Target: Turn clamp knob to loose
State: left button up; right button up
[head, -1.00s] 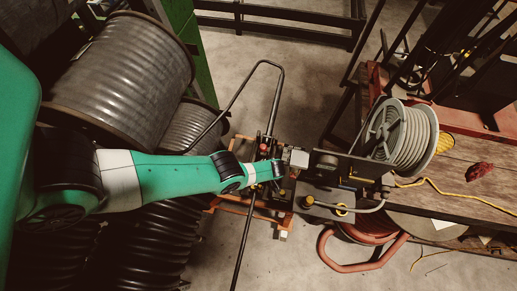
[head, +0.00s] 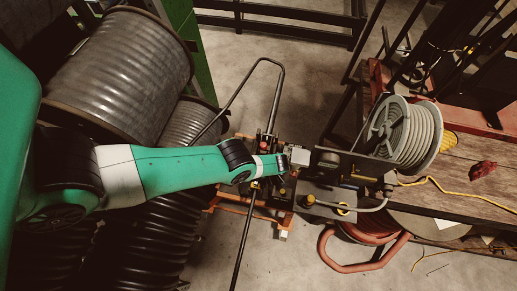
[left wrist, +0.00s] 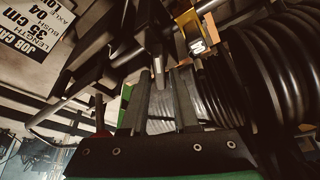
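My left arm reaches in from the left in the head view, and my left gripper (head: 287,160) is at the hose crimper (head: 300,158), beside its grey block. In the left wrist view the two dark fingers of my left gripper (left wrist: 164,98) stand apart with a gap between them. A slim metallic rod (left wrist: 158,68) shows beyond the gap, and I cannot tell whether the fingers touch it. I cannot pick out the clamp knob with certainty; the arm and gripper cover part of the crimper. My right gripper is in neither view.
A grey hose reel (head: 408,135) stands right of the crimper, by a wooden bench (head: 465,185). A bent black handle bar (head: 278,85) rises near the crimper. Bare floor (head: 235,70) shows behind.

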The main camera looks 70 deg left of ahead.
pick_arm(q)
jog(key=shift+o, duration=1.1)
